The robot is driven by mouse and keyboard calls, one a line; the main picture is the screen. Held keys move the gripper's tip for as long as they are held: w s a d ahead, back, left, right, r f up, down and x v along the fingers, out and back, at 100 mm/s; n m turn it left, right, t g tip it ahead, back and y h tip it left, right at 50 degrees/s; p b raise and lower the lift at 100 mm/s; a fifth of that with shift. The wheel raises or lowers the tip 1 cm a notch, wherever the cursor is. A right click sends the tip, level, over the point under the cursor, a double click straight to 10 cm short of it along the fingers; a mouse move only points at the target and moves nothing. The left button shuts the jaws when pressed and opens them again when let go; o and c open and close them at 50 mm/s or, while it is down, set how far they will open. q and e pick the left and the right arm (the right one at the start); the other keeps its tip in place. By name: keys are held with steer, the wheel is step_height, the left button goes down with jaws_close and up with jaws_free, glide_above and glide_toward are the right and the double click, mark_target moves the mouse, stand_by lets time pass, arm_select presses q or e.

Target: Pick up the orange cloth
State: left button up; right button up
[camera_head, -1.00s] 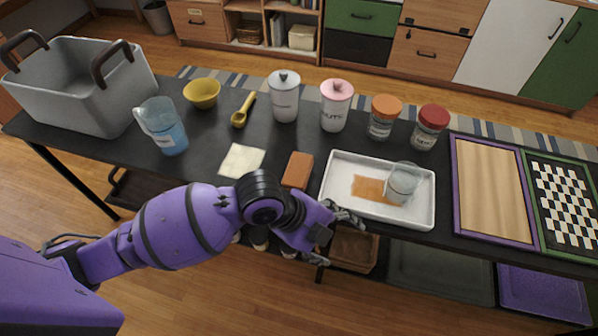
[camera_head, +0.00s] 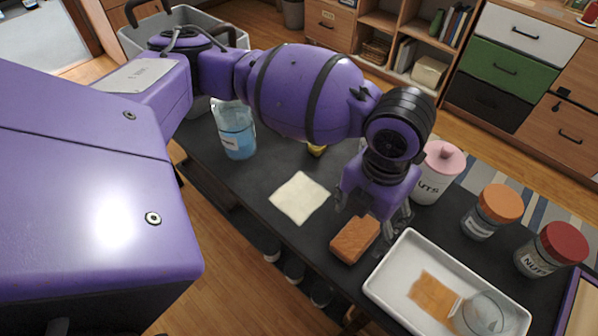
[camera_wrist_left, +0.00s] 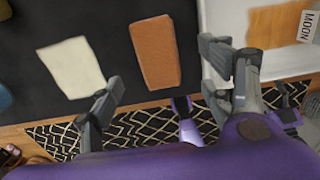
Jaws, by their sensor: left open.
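A flat orange cloth (camera_head: 435,296) lies in the white tray (camera_head: 388,262), partly beside and under a clear glass (camera_head: 485,315). In the left wrist view the cloth (camera_wrist_left: 272,28) shows at the upper right, next to the glass's label. My left gripper (camera_head: 372,212) is open and empty. It is above the table, over the brown-orange block (camera_head: 355,238) and left of the tray. In the left wrist view the block (camera_wrist_left: 154,52) lies between the spread fingers (camera_wrist_left: 165,90). My right gripper is not in view.
A cream cloth (camera_head: 300,197) lies flat left of the block. Jars with pink (camera_head: 437,172), orange (camera_head: 492,211) and red (camera_head: 551,249) lids line the tray's far side. A grey bin (camera_head: 130,40) stands behind my arm.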

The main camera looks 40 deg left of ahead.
mark_target(357, 234)
arm_select(q)
steer(key=f, duration=0.6)
steer(key=shift+w+a+b, duration=0.1)
steer(key=shift+a+b, duration=0.1)
steer(key=shift+b, duration=0.15)
steer(key=c, duration=1.1)
steer(key=shift+w, duration=0.1)
steer(key=shift+c, duration=0.2)
steer(key=shift+r, duration=0.2)
